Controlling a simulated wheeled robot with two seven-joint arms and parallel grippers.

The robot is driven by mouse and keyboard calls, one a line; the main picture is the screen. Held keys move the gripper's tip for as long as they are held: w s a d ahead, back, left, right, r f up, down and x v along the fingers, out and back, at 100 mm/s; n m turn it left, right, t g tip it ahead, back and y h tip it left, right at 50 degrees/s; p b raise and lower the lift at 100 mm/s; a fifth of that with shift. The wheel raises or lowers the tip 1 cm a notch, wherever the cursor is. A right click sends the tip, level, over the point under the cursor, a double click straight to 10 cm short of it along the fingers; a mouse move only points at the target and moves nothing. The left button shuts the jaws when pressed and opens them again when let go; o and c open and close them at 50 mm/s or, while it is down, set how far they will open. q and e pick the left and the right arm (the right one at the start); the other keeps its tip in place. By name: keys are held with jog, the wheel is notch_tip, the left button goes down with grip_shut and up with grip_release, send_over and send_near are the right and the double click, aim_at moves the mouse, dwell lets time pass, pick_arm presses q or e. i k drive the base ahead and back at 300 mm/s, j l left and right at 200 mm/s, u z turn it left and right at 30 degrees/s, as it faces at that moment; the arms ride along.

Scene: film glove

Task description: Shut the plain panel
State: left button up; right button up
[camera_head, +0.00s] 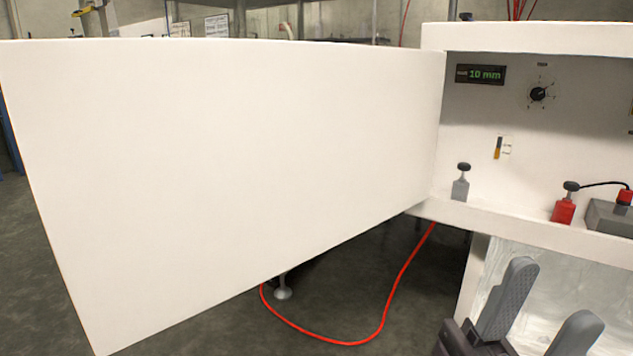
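The plain panel (230,170) is a large blank white door. It stands swung wide open, reaching from the left edge of the white cabinet (530,38) out to the left and toward me. My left gripper (553,290) is at the bottom right, in front of the cabinet's lower part. Its two grey fingers are apart with nothing visible between them. It is well to the right of the panel and not touching it. My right gripper is not in view.
Inside the cabinet are a "10 mm" display (481,74), a black knob (538,93), a grey bottle-like piece (461,185), a red one (564,205) and a grey box (608,217) with a cable. A red hose (345,343) lies on the dark floor below the panel.

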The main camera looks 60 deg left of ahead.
aim_at(170, 179)
jog(key=k+j+z, duration=0.15)
jog(key=z, duration=0.3)
jog(key=k+z, duration=0.6)
jog(key=z, duration=0.3)
jog(key=k+l+z, duration=0.1)
jog(key=k+z, duration=0.15)
jog(key=z, duration=0.15)
jog(key=k+j+z, duration=0.25)
jog(key=k, duration=0.5)
jog(key=k+j+z, duration=0.2)
jog(key=k, duration=0.6)
jog(key=u, duration=1.95)
jog(key=k+u, duration=0.35)
